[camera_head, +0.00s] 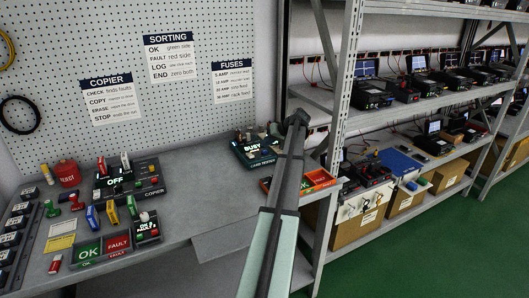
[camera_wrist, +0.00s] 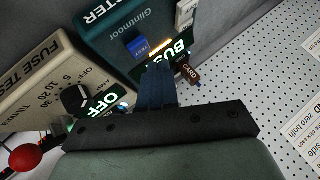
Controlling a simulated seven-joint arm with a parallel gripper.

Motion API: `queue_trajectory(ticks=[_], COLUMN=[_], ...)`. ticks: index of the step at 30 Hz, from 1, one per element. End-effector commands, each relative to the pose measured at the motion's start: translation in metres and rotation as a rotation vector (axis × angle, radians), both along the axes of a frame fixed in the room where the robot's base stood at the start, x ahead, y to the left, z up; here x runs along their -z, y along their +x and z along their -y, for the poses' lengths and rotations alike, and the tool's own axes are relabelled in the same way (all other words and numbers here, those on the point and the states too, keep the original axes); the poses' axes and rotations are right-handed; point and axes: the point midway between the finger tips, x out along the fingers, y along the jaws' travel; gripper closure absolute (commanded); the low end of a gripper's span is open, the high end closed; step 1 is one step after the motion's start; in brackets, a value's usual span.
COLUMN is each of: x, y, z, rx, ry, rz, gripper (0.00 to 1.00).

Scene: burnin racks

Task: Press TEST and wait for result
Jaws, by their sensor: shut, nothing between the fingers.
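The dark green card tester (camera_head: 262,160) stands at the back of the bench, its display reading BUSY. The wrist view shows it close up (camera_wrist: 117,38), with a blue TEST button (camera_wrist: 138,47), an orange lit bar (camera_wrist: 158,46) and a partly covered BUSY display (camera_wrist: 180,53). A brown piece marked CARD (camera_wrist: 187,70) sits at its edge. My gripper (camera_wrist: 158,70) is shut and empty, its blue-grey fingertips in front of the display and beside the TEST button. I cannot tell whether they touch the tester. In the head view my arm hides the fingers.
A beige fuse tester (camera_wrist: 40,72) with a dial and an OFF display is beside the card tester. On the bench are a copier (camera_head: 135,180) showing OFF, a green OK and red FAULT tray (camera_head: 103,262) and small coloured parts. Metal shelving (camera_head: 345,110) stands close right.

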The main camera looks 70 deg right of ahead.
Motion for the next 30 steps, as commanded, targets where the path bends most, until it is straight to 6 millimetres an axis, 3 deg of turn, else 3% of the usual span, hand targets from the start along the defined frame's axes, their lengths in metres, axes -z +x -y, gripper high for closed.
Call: queue_trajectory(ticks=[18,30], x=[-0.045,-0.047], y=[0.000,0.000], z=[0.000,0.000], rx=[0.000,0.000], ry=[0.000,0.000], rz=[0.000,0.000], gripper=[1.00,1.00])
